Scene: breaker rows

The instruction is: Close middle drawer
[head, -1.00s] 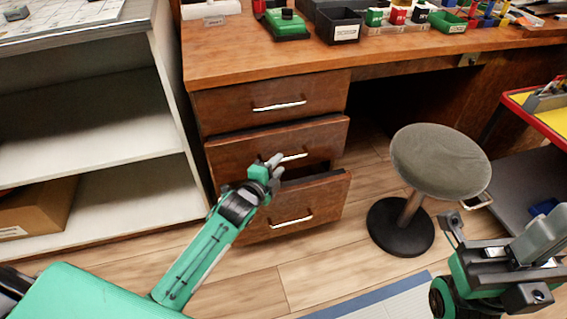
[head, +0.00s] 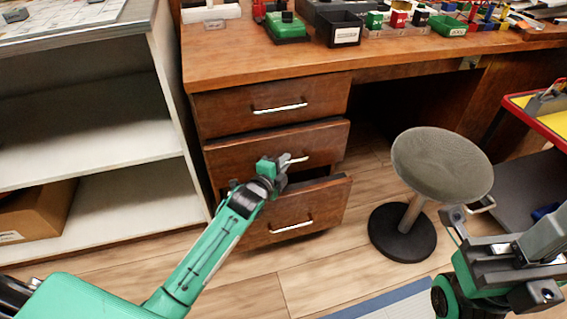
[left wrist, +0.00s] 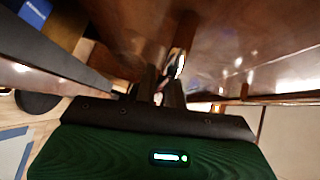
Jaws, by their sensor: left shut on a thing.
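The desk has three brown drawers with silver handles. The top drawer (head: 225,108) is shut. The middle drawer (head: 235,153) stands a little out from the desk. The bottom drawer (head: 325,205) is also pulled out, with a dark gap above its front. My left gripper (head: 284,164) is at the middle drawer's handle (head: 299,160) and shut on it, covering its left part. In the left wrist view the fingers (left wrist: 160,86) reach the shiny handle (left wrist: 179,64) close to the brown drawer front. My right gripper (head: 500,240) is at the lower right, away from the drawers.
A round grey stool (head: 440,165) stands right of the drawers. A white shelf unit (head: 95,145) with a cardboard box (head: 38,212) stands at left. Bins and small parts lie on the desktop (head: 260,62). Wooden floor (head: 320,265) is clear before the drawers.

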